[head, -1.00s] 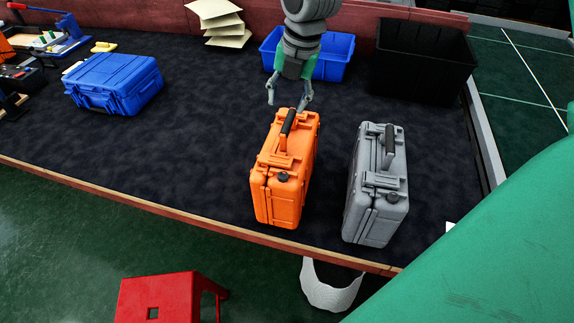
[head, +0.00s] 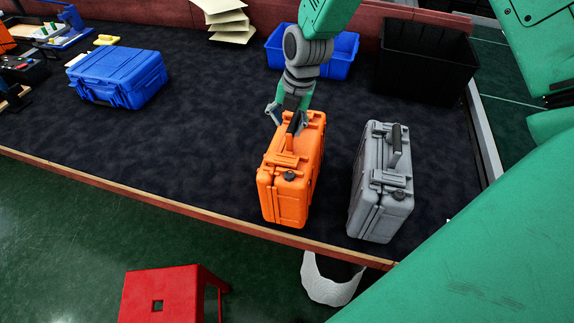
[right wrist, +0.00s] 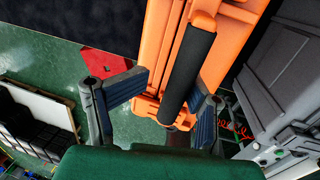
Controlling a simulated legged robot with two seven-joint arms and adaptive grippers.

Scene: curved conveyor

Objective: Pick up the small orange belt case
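The orange case (head: 290,185) stands upright on the dark belt, with its black handle (head: 294,124) on top. My right gripper (head: 287,117) is at the far end of the handle, fingers spread. In the right wrist view the orange case (right wrist: 238,22) fills the upper middle, and its dark handle (right wrist: 188,72) runs between the two open fingers of the gripper (right wrist: 172,92). There is a gap to the finger on each side, so nothing is gripped. My left gripper is not in view.
A grey case (head: 380,190) stands close to the right of the orange one. A blue case (head: 118,78) lies at the left. A blue bin (head: 342,58) and a black bin (head: 425,62) stand behind. A red stool (head: 165,295) is on the floor in front.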

